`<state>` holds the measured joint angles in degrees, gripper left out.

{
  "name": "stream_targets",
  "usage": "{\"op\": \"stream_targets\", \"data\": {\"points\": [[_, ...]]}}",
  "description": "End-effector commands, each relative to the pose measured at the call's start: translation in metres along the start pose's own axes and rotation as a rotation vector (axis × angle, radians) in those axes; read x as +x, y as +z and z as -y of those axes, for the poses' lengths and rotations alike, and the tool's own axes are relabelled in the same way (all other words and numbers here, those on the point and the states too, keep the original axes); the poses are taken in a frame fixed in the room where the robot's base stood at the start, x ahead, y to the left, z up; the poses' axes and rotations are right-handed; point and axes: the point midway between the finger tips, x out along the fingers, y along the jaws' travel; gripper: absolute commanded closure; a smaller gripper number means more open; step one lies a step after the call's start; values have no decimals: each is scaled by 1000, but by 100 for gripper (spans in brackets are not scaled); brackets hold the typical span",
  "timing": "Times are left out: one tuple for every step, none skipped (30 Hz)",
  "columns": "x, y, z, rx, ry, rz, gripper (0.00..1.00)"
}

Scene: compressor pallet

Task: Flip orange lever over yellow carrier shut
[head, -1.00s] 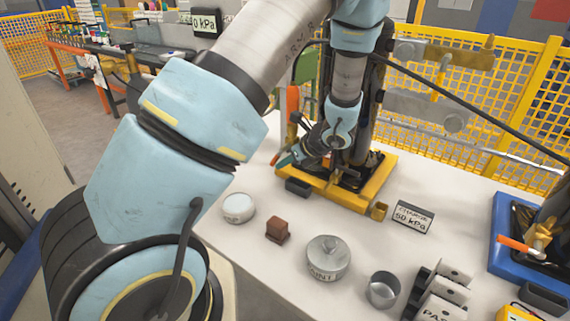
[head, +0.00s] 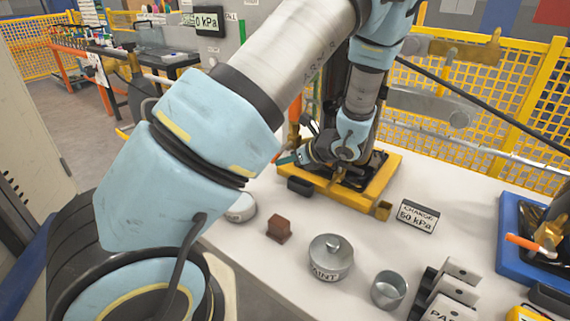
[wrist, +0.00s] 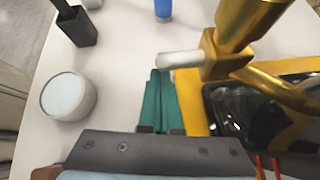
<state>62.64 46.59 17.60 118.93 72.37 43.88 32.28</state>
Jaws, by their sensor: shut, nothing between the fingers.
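The yellow carrier (head: 372,196) sits on the white table under my arm, with a dark unit inside its frame. An upright orange lever (head: 294,118) shows behind the carrier's left part, partly hidden by my arm. My gripper (head: 287,159) is low at the carrier's left edge; its teal fingers (wrist: 160,98) are together and empty. In the wrist view, a brass fitting (wrist: 228,52) with a pale rod (wrist: 181,59) stands just beyond the fingertips and to their right. The yellow frame (wrist: 190,98) runs beside the fingers. I cannot tell whether they touch anything.
A white round tin (head: 242,207), brown block (head: 279,228), lidded pot (head: 331,258) and metal cup (head: 389,289) stand in front. A pressure card (head: 418,215) stands right of the carrier. A blue carrier (head: 511,258) with an orange lever (head: 522,242) is at far right.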

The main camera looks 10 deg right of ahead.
Motion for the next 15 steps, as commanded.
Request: {"op": "stream_targets", "data": {"points": [[2,-3,1,3,3,21,100],[2,-3,1,4,5,34,100],[3,-3,1,5,9,55,100],[4,-3,1,7,12,72,100],[5,-2,1,8,15,92,100],[6,-2,0,9,21,119,100],[7,-2,0,11,25,142,100],[7,-2,0,12,30,166,100],[8,-1,0,14,38,201,100],[9,0,0,16,42,228,100],[10,1,0,17,48,257,100],[10,2,-1,20,55,295,100],[11,4,-1,21,60,323,100],[12,5,-1,22,66,352,100],[12,7,-2,23,71,380,100]]}}
